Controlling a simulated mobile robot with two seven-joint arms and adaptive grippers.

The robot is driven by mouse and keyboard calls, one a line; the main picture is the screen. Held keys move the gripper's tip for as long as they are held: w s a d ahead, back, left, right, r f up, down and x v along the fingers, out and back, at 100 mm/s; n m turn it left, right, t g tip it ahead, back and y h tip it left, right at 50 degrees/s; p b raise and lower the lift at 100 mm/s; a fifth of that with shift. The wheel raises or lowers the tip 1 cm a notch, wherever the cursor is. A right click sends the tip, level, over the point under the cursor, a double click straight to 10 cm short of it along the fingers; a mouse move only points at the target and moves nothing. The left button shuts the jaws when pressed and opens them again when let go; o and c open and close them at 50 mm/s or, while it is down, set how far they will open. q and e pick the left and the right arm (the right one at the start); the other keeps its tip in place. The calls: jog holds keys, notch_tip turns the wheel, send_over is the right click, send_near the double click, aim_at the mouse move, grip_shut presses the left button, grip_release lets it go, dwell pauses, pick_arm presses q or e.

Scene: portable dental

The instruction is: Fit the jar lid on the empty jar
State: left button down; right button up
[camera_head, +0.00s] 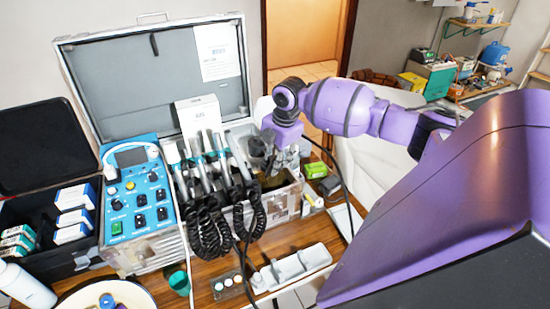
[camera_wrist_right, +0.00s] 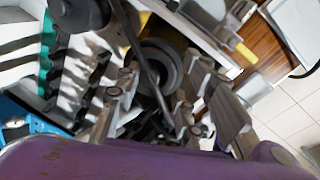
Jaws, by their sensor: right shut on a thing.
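My right gripper (camera_head: 274,163) reaches down over the right end of the open case, beside the row of handpieces. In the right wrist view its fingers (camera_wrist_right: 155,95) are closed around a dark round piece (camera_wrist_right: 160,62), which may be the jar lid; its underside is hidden. A dark, smoky round object (camera_head: 256,146) shows just left of the gripper in the head view; I cannot tell whether it is the jar or a part of the case. No empty jar shows clearly. My left gripper is out of view.
The open dental case (camera_head: 150,75) holds a control panel (camera_head: 136,190), handpieces and black coiled cables (camera_head: 208,222). A cable passes close to the gripper. A grey tray (camera_head: 292,268), a green cup (camera_head: 178,280) and a white bowl (camera_head: 72,297) stand in front on the wooden table.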

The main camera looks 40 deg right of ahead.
jog(key=shift+f, duration=0.15)
jog(key=o, duration=1.4)
jog(key=shift+s+r, duration=0.1)
jog(key=shift+r, duration=0.35)
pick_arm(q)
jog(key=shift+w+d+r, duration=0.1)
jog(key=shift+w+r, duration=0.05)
pick_arm(e)
jog(key=v, duration=1.1)
